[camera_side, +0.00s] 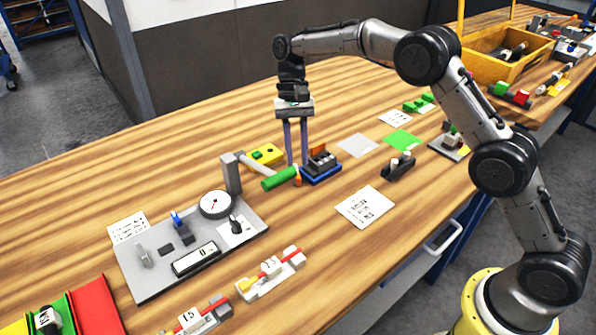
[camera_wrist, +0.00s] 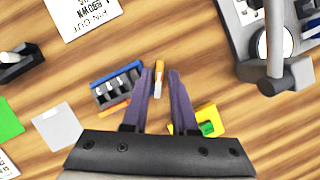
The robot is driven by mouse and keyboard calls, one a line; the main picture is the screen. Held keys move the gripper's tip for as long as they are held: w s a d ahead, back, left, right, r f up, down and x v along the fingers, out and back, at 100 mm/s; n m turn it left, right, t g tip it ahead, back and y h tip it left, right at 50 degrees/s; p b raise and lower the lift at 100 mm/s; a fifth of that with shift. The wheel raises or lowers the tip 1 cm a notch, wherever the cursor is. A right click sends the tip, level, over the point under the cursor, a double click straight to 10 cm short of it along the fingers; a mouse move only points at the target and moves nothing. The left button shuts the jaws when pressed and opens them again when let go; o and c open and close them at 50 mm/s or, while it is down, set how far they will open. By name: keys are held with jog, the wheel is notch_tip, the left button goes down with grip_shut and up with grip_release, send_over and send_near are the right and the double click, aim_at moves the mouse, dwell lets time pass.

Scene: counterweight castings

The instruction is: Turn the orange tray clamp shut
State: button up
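The orange clamp (camera_wrist: 159,78) is a short narrow piece with a pale end, beside the blue tray. In the side view the clamp (camera_side: 297,178) shows small at the tray's left corner, just below my fingertips. The blue tray (camera_side: 322,178) holds several dark castings; its blue edge (camera_wrist: 118,74) and an orange strip (camera_wrist: 114,108) show in the wrist view. My gripper (camera_side: 297,165) points down over the clamp.
A green cylinder (camera_side: 279,179) on a grey post (camera_side: 231,174) reaches close to my fingers' left. A yellow block (camera_side: 266,154) lies behind. A grey gauge board (camera_side: 150,278) stands left. A paper card (camera_side: 365,206) lies in front; wood around it is clear.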

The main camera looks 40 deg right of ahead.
aim_at(298, 177)
jog(key=shift+x, duration=2.3)
grip_shut()
